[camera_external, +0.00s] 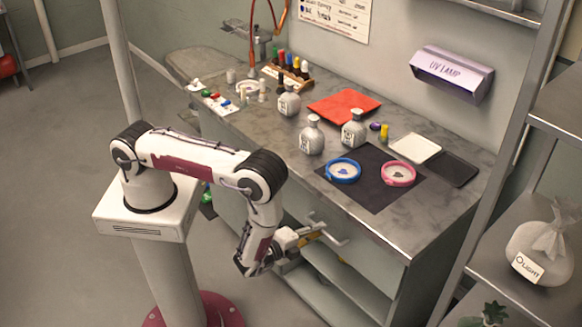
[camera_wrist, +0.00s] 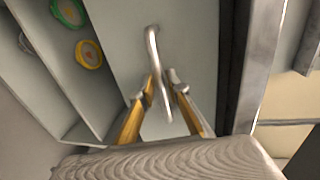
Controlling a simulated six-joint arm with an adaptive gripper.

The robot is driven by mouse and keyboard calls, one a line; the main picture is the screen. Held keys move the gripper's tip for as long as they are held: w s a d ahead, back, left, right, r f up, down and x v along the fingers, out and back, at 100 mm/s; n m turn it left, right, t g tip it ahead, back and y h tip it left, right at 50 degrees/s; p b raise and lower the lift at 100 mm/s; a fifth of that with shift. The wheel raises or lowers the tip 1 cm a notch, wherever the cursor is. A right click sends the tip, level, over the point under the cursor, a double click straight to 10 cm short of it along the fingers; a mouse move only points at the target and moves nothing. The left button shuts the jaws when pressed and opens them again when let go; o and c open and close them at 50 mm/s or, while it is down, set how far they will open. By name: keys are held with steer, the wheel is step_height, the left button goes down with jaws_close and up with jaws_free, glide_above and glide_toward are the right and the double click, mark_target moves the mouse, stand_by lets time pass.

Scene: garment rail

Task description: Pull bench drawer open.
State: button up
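The bench drawer's front is the pale panel (camera_wrist: 195,45) in the wrist view. Its curved metal handle (camera_wrist: 152,45) also shows in the external view (camera_external: 336,240). My gripper (camera_wrist: 163,84) has its two yellow-sided fingers on either side of the handle bar, close to it. I cannot tell whether both fingers press on the bar. In the external view my gripper (camera_external: 318,233) reaches to the handle from the left, below the bench top. The drawer looks flush with the bench, though my arm hides part of its front.
The grey bench top (camera_external: 250,130) holds several bottles, a red cloth (camera_external: 344,106), a blue ring dish (camera_external: 343,170) and a pink one (camera_external: 398,174). Open shelves (camera_external: 345,290) lie below the drawer. A shelving rack (camera_external: 515,205) stands at the right. The floor at left is clear.

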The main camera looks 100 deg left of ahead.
steer(key=shift+x, duration=0.85)
jaws_close()
steer(key=shift+s+d, duration=0.1)
steer(key=shift+d, duration=0.05)
steer(key=f+v, duration=0.2)
steer(key=v, duration=1)
steer(key=s+f+v, duration=0.1)
steer(key=f+v, duration=0.2)
steer(key=v, duration=1)
steer(key=shift+d, duration=0.5)
steer(key=shift+s+f, duration=0.1)
jaws_free()
